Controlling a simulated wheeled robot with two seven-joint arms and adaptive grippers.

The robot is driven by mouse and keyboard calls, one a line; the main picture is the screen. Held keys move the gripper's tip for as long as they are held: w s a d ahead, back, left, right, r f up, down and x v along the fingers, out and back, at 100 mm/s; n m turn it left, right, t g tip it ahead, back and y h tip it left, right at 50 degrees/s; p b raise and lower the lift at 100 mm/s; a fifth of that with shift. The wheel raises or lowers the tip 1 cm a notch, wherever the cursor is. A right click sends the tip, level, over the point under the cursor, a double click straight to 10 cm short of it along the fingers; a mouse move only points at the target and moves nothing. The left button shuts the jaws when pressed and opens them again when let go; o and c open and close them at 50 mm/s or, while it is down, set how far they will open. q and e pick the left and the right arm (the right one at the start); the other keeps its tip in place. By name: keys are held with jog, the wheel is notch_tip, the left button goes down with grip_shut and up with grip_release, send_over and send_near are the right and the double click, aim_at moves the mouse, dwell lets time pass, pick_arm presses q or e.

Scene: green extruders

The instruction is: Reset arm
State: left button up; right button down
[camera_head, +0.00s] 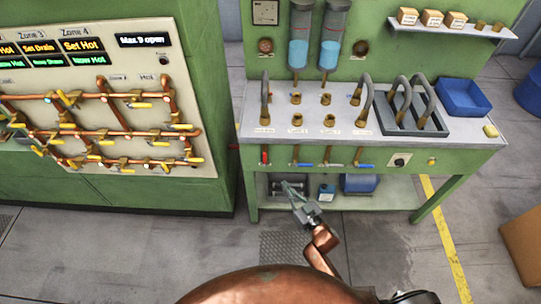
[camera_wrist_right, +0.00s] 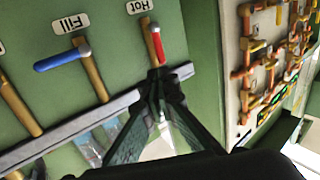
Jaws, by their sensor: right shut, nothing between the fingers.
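My right gripper (camera_head: 286,185) is in front of the green bench, just below its front panel. Its fingers are together and hold nothing. In the right wrist view the closed fingertips (camera_wrist_right: 158,77) appear just below the red-handled "Hot" valve (camera_wrist_right: 157,45). I cannot tell from this view how far apart they are. The same red handle (camera_head: 265,155) is at the left end of the bench front in the head view. My left gripper is not in view.
The green bench (camera_head: 370,158) carries pipes, blue-filled cylinders and a blue tray (camera_head: 463,97). Blue valve handles (camera_wrist_right: 62,60) line its front. A valve panel (camera_head: 100,100) stands left. A brown box (camera_head: 525,225) is at the right. Floor in front of the bench is clear.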

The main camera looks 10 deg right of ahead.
jog(key=s+d+f+m+g+h, duration=0.1)
jog(key=s+d+f+g+h, duration=0.15)
jog(key=s+f, duration=0.65)
jog(key=s+d+f+g+h, duration=0.1)
jog(key=s+d+f+g, duration=0.25)
jog(key=f, duration=1.15)
jog(key=s+d+f+m+g+h, duration=0.1)
jog(key=s+d+f+g, duration=0.15)
jog(key=s+f, duration=0.65)
jog(key=s+d+f+g, duration=0.1)
jog(key=s+f+g, duration=0.1)
jog(key=s+f, duration=0.4)
jog(key=s+d+f+g+h, duration=0.1)
jog(key=s+f, duration=0.6)
jog(key=s, duration=0.9)
jog(key=s+d+f+g, duration=0.2)
jog(key=s+f+g, duration=0.2)
jog(key=s, duration=0.8)
notch_tip(320, 180, down, 2)
jog(key=shift+d+f+m+g, duration=0.25)
jog(key=shift+d+m+g, duration=0.05)
jog(key=shift+d+g, duration=0.1)
